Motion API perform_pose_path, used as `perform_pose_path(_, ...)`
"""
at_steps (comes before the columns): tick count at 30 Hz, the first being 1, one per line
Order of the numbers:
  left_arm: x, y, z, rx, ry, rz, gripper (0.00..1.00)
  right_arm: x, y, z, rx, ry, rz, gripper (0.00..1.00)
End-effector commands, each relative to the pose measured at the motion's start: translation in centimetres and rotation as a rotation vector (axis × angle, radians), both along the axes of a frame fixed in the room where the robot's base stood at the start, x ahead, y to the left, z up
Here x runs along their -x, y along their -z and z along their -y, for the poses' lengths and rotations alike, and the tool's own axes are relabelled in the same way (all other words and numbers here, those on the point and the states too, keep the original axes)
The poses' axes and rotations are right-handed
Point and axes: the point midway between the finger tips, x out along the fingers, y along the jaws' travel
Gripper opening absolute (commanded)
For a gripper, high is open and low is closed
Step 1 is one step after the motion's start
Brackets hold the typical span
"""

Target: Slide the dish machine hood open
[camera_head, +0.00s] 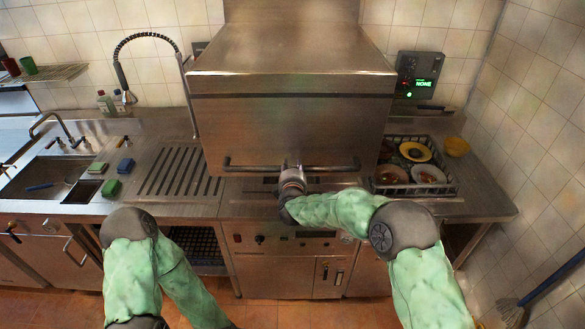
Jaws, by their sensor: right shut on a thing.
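The dish machine hood (290,122) is a large steel box in the middle of the view. It hangs low over the machine's control front (285,240). A dark horizontal bar handle (245,167) runs along the hood's lower front edge. My right gripper (292,172) is at the middle of this handle and is shut on it; its fingertips are partly hidden by the wrist. My left arm (135,260) comes in at the lower left and points down. Its gripper is out of the picture.
A rack of dirty dishes (452,190) sits right of the hood, with a yellow bowl (456,146) behind it. A control box (418,75) hangs on the wall. Left are a ribbed drainboard (180,172), a sink (45,178) and a spray hose (121,75).

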Motion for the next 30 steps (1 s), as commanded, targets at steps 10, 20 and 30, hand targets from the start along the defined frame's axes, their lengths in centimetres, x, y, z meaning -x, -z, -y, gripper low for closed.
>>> perform_pose_path(10, 0.0, -6.9, 0.0, 0.000, 0.000, 0.000, 0.00, -0.1, -7.8, 0.0, -0.002, 0.001, 0.007, 0.00)
perform_pose_path(20, 0.0, -9.9, 0.0, 0.000, 0.000, 0.000, 0.00, -0.1, -11.0, 0.0, -0.001, 0.001, 0.006, 0.00)
perform_pose_path(30, 0.0, -10.0, 0.0, 0.000, 0.000, 0.000, 0.00, -0.1, -11.1, 0.0, -0.001, 0.001, 0.004, 0.00)
